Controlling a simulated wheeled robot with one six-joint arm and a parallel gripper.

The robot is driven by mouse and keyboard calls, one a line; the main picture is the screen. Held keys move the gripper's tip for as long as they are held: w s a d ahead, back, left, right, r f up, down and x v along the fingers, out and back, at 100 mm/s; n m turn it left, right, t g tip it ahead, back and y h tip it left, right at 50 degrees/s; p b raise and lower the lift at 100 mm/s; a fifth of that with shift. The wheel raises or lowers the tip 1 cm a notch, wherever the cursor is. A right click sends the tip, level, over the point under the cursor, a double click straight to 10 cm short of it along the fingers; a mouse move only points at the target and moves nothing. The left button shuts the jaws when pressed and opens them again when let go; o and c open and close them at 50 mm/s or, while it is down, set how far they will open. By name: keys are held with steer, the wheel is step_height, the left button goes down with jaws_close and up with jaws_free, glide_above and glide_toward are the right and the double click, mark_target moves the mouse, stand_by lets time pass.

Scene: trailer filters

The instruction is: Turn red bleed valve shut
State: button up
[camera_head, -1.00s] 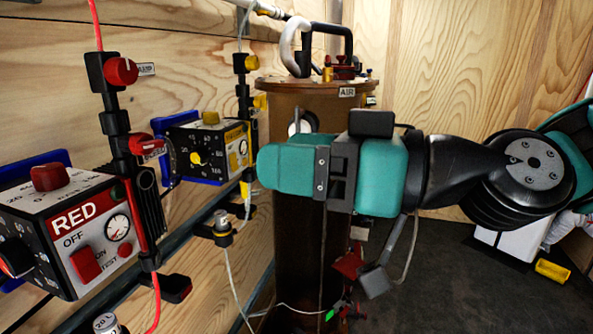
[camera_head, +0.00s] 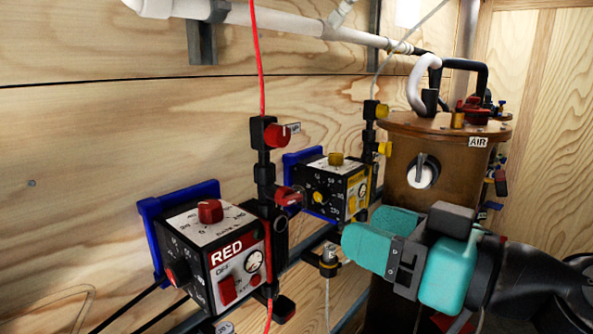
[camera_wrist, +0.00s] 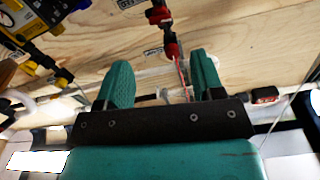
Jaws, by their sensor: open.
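On the red line in the head view there are two red valve knobs, an upper one (camera_head: 277,135) beside a small label and a lower one (camera_head: 287,196). In the wrist view my gripper (camera_wrist: 161,72) is open and empty. Beyond its fingers a red valve (camera_wrist: 172,50) and another red part (camera_wrist: 158,14) show against the plywood wall.
The RED control box (camera_head: 215,250) stands at lower left, joined to the red line. A yellow-marked box (camera_head: 335,190) sits behind it. A brown tank (camera_head: 440,150) marked AIR stands at right. A white pipe (camera_head: 270,18) runs along the wall.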

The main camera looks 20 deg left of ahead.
mark_target(296, 202)
steer(key=p+x, duration=1)
steer(key=shift+w+a+r, duration=0.15)
steer(key=shift+a+r, duration=0.1)
steer(key=shift+a, duration=0.05)
steer(key=shift+w+a+f, duration=0.15)
steer(key=shift+a+f, duration=0.05)
steer(key=shift+a, duration=0.3)
